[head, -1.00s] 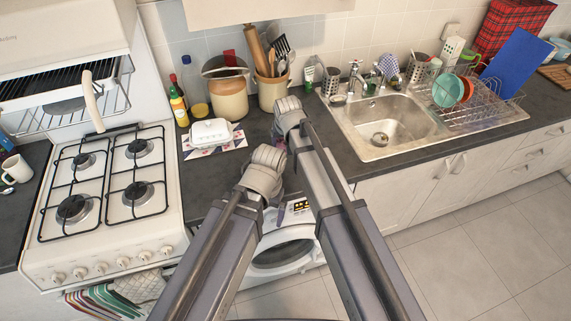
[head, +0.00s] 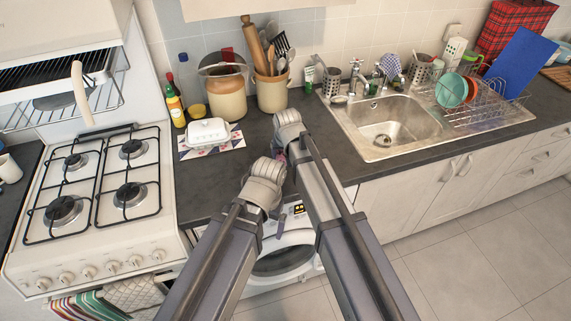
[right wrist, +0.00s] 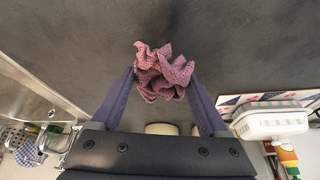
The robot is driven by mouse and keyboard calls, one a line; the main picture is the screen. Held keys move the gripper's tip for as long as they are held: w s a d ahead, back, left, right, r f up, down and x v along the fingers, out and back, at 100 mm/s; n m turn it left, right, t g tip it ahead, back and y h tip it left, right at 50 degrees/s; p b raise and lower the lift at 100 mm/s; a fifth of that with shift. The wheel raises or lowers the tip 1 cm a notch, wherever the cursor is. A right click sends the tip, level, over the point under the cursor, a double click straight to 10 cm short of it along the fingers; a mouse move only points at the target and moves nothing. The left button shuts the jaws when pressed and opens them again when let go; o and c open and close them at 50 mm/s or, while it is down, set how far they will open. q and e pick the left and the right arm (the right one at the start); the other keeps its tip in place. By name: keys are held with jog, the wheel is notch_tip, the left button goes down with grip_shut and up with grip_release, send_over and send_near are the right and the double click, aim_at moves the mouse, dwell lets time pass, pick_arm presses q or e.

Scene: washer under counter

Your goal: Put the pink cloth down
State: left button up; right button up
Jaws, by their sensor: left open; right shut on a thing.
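The pink cloth (right wrist: 165,72) is crumpled between the two fingers of my right gripper (right wrist: 161,80), in the right wrist view. My right gripper is shut on it, with the dark countertop (right wrist: 230,45) behind it. I cannot tell whether the cloth touches the counter. In the head view my right gripper (head: 282,156) is at the counter's front edge, and its wrist mostly hides the cloth. My left gripper (head: 272,222) is lower, in front of the counter edge and above the white washer (head: 287,262). It is open, its fingers partly hidden by its wrist.
A white butter dish (head: 208,131) sits on a patterned mat, left of my right wrist. Jars and a utensil pot (head: 271,92) stand behind. The sink (head: 388,128) is to the right, the stove (head: 95,200) to the left. Counter between mat and sink is mostly clear.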

jog(key=shift+f+b, duration=1.25)
jog(key=shift+f, duration=0.5)
jog(key=shift+f+b, duration=0.35)
jog(key=shift+b, duration=0.05)
jog(key=o, duration=1.2)
jog(key=shift+r, duration=0.2)
